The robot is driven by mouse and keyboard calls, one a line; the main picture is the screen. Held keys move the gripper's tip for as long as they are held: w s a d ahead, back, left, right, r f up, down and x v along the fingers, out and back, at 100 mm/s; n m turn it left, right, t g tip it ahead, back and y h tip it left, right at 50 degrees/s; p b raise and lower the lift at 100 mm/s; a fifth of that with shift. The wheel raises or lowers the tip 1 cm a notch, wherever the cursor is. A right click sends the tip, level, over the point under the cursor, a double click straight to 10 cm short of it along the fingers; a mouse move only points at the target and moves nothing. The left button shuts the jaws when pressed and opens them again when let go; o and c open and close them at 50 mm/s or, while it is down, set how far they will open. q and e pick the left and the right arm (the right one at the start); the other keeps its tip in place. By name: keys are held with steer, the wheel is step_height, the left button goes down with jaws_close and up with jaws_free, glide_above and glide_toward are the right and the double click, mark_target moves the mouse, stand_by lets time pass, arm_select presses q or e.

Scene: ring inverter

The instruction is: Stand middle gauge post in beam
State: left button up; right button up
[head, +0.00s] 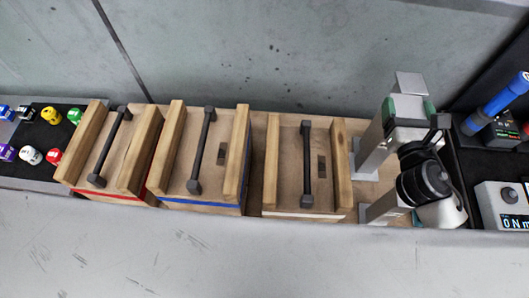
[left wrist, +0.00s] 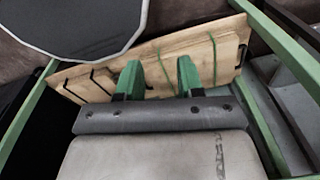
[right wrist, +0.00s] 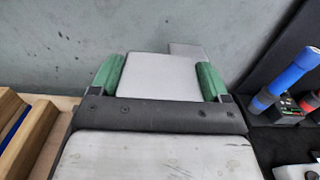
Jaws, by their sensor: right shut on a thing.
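My right gripper (head: 408,108) is at the right end of the row of wooden blocks, its green fingers apart on the two sides of a light grey flat-faced piece. In the right wrist view the same grey piece (right wrist: 160,75) fills the space between the fingers; I cannot tell for sure whether it is the middle gauge post. Other grey metal pieces (head: 371,148) show left of my right wrist, partly hidden by it. My left gripper (left wrist: 158,78) is open and empty, and shows only in the left wrist view.
Three wooden blocks with black bar handles, marked red (head: 112,197), blue (head: 200,206) and white (head: 305,214), stand left of the gripper. Coloured pieces sit on a dark mat (head: 38,138) at far left. A blue-handled tool (head: 500,100) and a meter (head: 505,205) are at right.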

mark_target(381, 143)
steer(key=shift+d, duration=0.15)
steer(key=shift+d+f, duration=0.2)
steer(key=shift+f, duration=0.05)
arm_select(q)
steer(key=shift+d+f+b, duration=1)
steer(key=shift+f+b, duration=0.3)
steer(key=shift+b, duration=0.05)
arm_select(e)
step_height(381, 143, down, 10)
steer(key=shift+a+r, duration=0.15)
steer(key=shift+r, duration=0.1)
steer(key=shift+f, duration=0.15)
steer(key=o, duration=1.6)
steer(key=shift+c, duration=0.2)
arm_select(q)
steer(key=shift+d+f, duration=0.15)
steer(key=shift+d, duration=0.05)
